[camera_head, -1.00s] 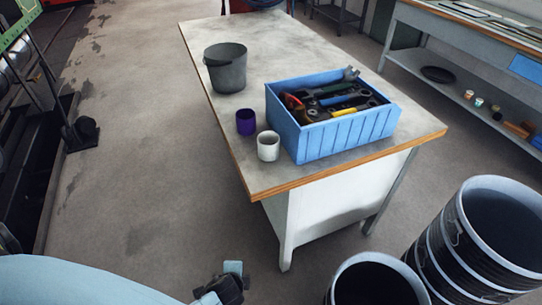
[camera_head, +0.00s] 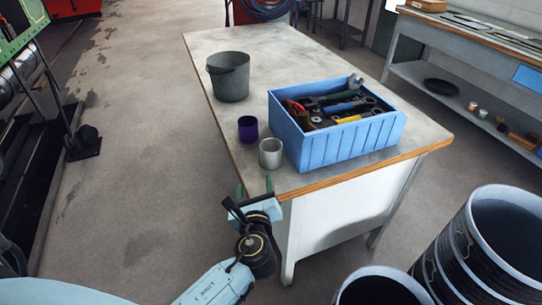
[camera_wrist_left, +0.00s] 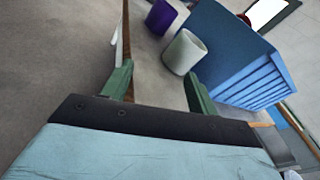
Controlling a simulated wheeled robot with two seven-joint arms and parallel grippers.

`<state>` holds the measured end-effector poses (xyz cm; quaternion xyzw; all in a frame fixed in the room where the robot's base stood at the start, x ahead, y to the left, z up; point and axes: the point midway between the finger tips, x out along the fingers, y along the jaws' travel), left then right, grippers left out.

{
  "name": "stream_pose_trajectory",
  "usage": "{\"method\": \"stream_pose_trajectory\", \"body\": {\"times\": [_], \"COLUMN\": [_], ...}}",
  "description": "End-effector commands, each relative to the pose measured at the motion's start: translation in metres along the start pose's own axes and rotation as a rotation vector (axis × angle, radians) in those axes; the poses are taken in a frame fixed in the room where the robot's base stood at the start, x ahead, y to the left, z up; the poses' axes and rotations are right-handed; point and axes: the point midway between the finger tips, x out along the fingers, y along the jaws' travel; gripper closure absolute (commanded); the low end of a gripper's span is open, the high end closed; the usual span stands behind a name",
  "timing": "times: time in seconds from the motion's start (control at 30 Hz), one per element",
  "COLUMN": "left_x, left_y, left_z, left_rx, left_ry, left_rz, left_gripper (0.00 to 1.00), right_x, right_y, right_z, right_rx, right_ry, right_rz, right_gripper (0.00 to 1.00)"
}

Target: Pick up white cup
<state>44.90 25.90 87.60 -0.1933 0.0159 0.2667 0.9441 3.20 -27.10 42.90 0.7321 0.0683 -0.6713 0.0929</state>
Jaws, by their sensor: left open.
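The white cup (camera_head: 271,153) stands upright near the front left corner of the workbench, beside the blue crate's left end. It also shows in the left wrist view (camera_wrist_left: 184,53), ahead of the fingers and a little right of centre. My left gripper (camera_head: 254,189) is at the bench's near left edge, just short of the cup and apart from it. Its two green fingers (camera_wrist_left: 158,90) are open, with nothing between them but bench edge and floor. My right gripper is not in view.
A purple cup (camera_head: 248,129) stands just behind the white cup. The blue crate (camera_head: 338,146) of tools is close on the right. A grey bucket (camera_head: 229,78) stands farther back on the workbench (camera_head: 296,50). Dark drums (camera_head: 490,250) stand on the floor at right.

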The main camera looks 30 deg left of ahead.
Motion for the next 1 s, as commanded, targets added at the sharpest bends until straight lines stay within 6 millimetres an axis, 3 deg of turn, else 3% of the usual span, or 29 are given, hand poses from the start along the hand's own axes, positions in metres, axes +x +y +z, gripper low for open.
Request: {"method": "stream_pose_trajectory", "body": {"times": [0.1, 0.27, 0.6, 0.87, 1.0], "left_x": [0.007, 0.016, 0.075, 0.095, 0.116], "left_y": [-0.023, -0.039, -0.049, -0.051, -0.054], "left_z": [0.002, 0.002, 0.007, 0.009, 0.011], "left_rx": [0.215, 0.367, 0.378, 0.376, 0.374], "left_ry": [-0.065, -0.113, -0.116, -0.115, -0.115], "left_rz": [-0.075, -0.123, -0.125, -0.125, -0.125], "left_gripper": [0.41, 0.41, 0.41, 0.41, 0.41], "right_x": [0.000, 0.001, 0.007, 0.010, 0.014], "right_y": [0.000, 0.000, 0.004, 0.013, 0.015], "right_z": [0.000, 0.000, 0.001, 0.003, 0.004], "right_rx": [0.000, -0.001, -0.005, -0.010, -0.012], "right_ry": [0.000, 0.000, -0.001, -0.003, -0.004], "right_rz": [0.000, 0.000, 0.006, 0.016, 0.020], "right_gripper": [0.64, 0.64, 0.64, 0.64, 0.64]}}
